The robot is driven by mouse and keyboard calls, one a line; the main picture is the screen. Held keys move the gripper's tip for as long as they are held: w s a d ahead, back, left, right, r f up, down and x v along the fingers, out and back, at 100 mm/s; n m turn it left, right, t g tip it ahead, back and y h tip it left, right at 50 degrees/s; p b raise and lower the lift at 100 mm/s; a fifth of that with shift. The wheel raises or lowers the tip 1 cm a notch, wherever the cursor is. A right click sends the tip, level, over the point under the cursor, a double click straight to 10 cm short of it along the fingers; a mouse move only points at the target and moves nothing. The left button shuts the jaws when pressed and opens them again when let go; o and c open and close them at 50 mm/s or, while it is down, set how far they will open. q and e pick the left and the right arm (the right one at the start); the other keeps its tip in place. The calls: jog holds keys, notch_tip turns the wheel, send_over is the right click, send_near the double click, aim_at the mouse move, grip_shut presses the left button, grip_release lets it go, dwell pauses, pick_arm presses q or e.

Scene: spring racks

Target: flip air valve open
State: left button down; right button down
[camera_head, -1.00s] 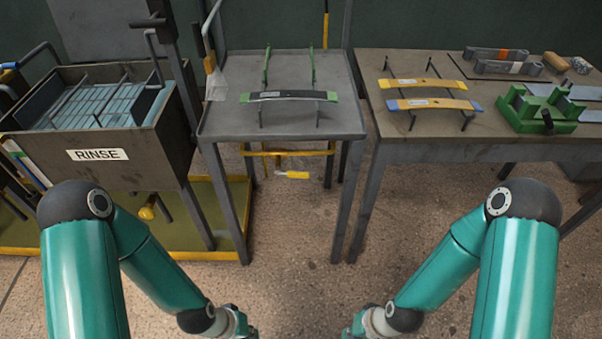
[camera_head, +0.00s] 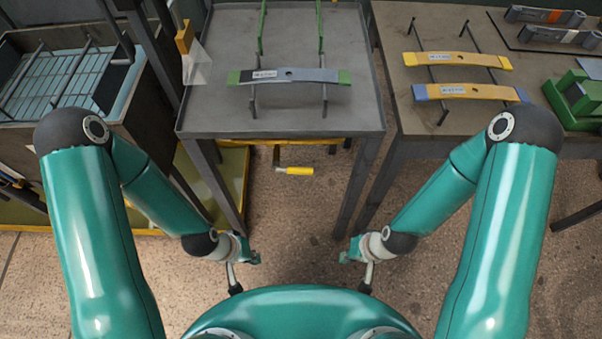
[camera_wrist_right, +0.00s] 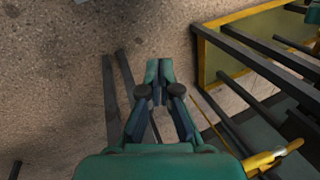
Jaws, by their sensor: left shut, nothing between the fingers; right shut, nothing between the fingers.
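The air valve's yellow lever handle (camera_head: 295,170) hangs below the front edge of the middle table, under a yellow pipe (camera_head: 300,141). A yellow lever that looks like the same handle (camera_wrist_right: 268,158) shows at the lower right of the right wrist view. My left gripper (camera_head: 256,257) is shut and empty, low in front of the table and apart from the handle. My right gripper (camera_head: 345,257) is also shut and empty, to the right of the handle and apart from it. Its fingertips (camera_wrist_right: 159,66) meet over the floor in the right wrist view.
The middle table (camera_head: 225,112) carries a spring leaf with green ends (camera_head: 300,76) on a rack. The rinse tank (camera_head: 150,135) stands left. The right table (camera_head: 400,82) holds yellow leaves (camera_head: 460,60) and a green fixture (camera_head: 575,100). Floor between the table legs is clear.

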aim_at(295, 170)
jog(key=w+a+m+t+h+b, duration=0.2)
jog(key=w+a+m+t+b, duration=0.3)
jog(key=w+m+b, duration=0.75)
jog(key=s+a+r+m+t+h+b, duration=0.1)
jog(key=a+r+m+t+b, duration=0.3)
jog(key=m, duration=0.7)
jog(key=s+a+r+m+t+b, duration=0.1)
jog(key=a+r+m+t+b, duration=0.15)
jog(key=m+b, duration=0.6)
jog(key=w+f+m+p, duration=0.25)
jog(key=w+f, duration=0.25)
jog(key=w, duration=0.4)
jog(key=shift+a+r+p, duration=0.15)
jog(key=shift+r+p, duration=0.1)
jog(key=shift+r, duration=0.75)
jog(key=shift+a+r+p, duration=0.15)
jog(key=shift+r+p, duration=0.1)
jog(key=shift+r, duration=0.7)
